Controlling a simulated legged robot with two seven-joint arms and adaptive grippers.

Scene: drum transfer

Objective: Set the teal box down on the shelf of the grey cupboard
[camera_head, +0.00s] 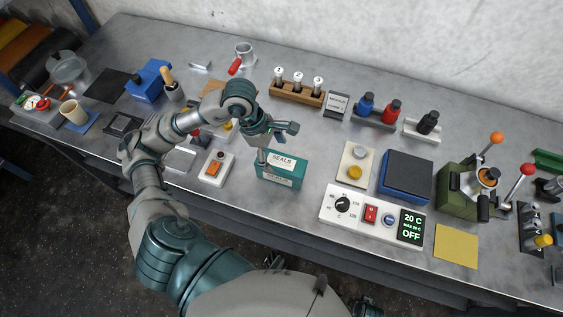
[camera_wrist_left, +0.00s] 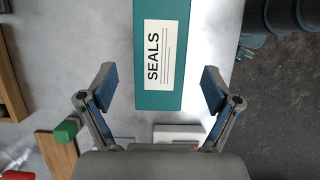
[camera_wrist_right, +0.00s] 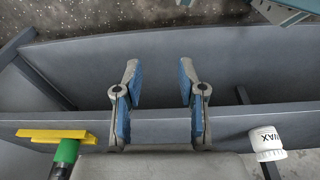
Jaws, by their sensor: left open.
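The teal box (camera_head: 281,176), labelled SEALS, stands on the workbench near its front edge. In the left wrist view the teal box (camera_wrist_left: 160,100) lies between the lines of my fingers, with a gap on each side. My left gripper (camera_head: 278,142) is open and empty, just above and behind the box. The left wrist view shows its fingers (camera_wrist_left: 158,78) spread wider than the box. My right gripper (camera_wrist_right: 157,75) is open and empty beside grey panels at the bench's front. I cannot make out a grey cupboard in the head view.
A white switch box (camera_head: 215,168) stands left of the teal box. A white control panel (camera_head: 372,214) and a blue-sided block (camera_head: 405,176) stand to its right. A wooden rack (camera_head: 297,93) with vials is behind. Some bare bench (camera_head: 318,160) shows right of the box.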

